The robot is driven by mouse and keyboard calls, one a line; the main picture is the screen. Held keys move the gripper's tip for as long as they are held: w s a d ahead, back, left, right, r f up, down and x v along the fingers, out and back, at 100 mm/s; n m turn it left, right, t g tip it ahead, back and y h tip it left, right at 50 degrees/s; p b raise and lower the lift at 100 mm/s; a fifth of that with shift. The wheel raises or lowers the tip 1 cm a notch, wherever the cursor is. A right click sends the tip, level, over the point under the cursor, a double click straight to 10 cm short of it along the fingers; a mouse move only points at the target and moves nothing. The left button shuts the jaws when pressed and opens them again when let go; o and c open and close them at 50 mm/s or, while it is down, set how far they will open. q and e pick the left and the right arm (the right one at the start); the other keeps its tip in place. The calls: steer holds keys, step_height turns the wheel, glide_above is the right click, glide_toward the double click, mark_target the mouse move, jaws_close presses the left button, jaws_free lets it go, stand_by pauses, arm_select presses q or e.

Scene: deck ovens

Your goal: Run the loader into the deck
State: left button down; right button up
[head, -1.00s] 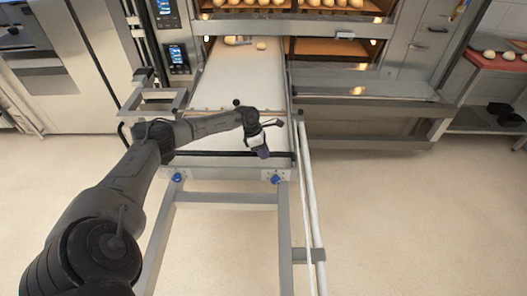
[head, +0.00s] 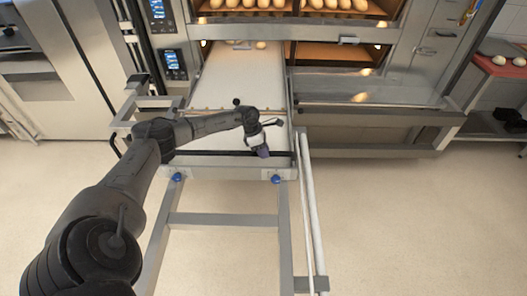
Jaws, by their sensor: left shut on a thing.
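The loader, with a pale flat belt (head: 240,85), runs from in front of me into the lit left deck opening (head: 213,46) of the oven. A couple of pale dough pieces (head: 261,45) show at its far end, partly hidden by the oven front. A dark handle bar (head: 210,153) crosses its near end. My left gripper (head: 264,149) is at the right part of this bar and shut on it; its fingers are small in view. My right gripper is not in view.
The loader's metal stand (head: 224,219) has long side rails (head: 311,212) reaching toward me. Several loaves (head: 262,4) sit in the upper deck. A red board (head: 504,67) with dough is at far right. Floor right is clear.

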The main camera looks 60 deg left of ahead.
arm_select(q)
steer(key=shift+a, duration=0.15)
steer(key=c, duration=1.3)
jaws_free()
steer(key=o, duration=0.4)
steer(key=shift+w+a+r, duration=0.1)
steer(key=shift+a, duration=0.1)
steer(key=shift+d, duration=0.1)
steer(key=p+v, duration=0.3)
steer(key=v, duration=1)
steer(key=shift+s+r, duration=0.2)
steer(key=shift+r, duration=0.1)
